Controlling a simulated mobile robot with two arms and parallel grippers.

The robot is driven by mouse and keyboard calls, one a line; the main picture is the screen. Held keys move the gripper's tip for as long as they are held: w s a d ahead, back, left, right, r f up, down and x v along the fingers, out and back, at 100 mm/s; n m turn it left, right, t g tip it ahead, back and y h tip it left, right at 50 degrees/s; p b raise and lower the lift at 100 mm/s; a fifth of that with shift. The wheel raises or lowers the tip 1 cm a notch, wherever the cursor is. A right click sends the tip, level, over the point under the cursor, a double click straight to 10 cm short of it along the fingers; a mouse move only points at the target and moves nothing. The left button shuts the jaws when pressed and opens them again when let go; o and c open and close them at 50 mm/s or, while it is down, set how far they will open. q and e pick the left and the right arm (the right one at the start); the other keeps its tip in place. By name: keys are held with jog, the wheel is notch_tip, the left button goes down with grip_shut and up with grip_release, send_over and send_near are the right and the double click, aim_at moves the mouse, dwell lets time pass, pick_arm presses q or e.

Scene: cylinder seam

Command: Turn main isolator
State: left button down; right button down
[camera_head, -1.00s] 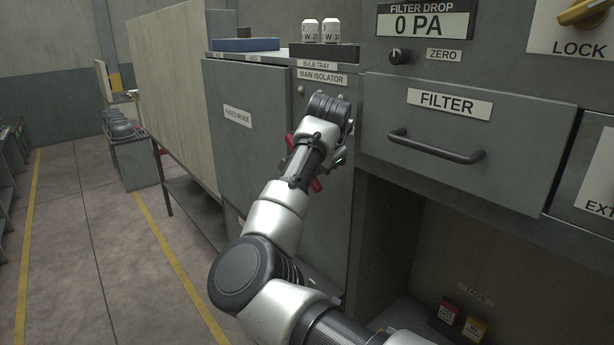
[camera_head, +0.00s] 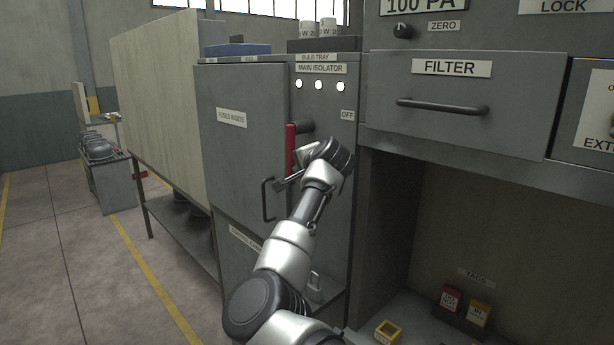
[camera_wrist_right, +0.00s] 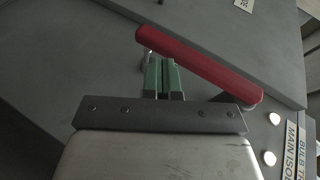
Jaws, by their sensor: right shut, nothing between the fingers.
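The main isolator's red handle (camera_head: 290,150) stands upright in the head view, beside its dark hub (camera_head: 304,127) on the grey cabinet front. In the right wrist view the red handle (camera_wrist_right: 200,65) crosses slantwise just beyond my fingers. The MAIN ISOLATOR label (camera_head: 321,69) sits above three bright white lamps (camera_head: 318,85); an OFF label (camera_head: 347,115) is to the right. My right gripper (camera_head: 280,185) is at the handle's lower end. Its green fingers (camera_wrist_right: 164,78) are together and empty, beside the handle; I cannot tell whether they touch it. My left gripper is out of view.
A cabinet door with a dark pull handle (camera_head: 267,200) is left of my wrist. The FILTER drawer (camera_head: 455,100) projects at right, above an open bay holding red and yellow tags (camera_head: 466,305). The pressure display (camera_head: 423,6) reads 100 PA.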

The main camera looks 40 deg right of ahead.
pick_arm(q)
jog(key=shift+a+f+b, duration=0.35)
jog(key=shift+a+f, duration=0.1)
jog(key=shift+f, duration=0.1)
pick_arm(e)
jog(key=shift+w+d+f+t, duration=0.2)
jog(key=shift+w+f+t, duration=0.1)
jog(key=shift+t, duration=0.1)
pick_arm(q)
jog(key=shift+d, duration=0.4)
pick_arm(e)
jog(key=shift+r, duration=0.1)
jog(key=shift+s, duration=0.1)
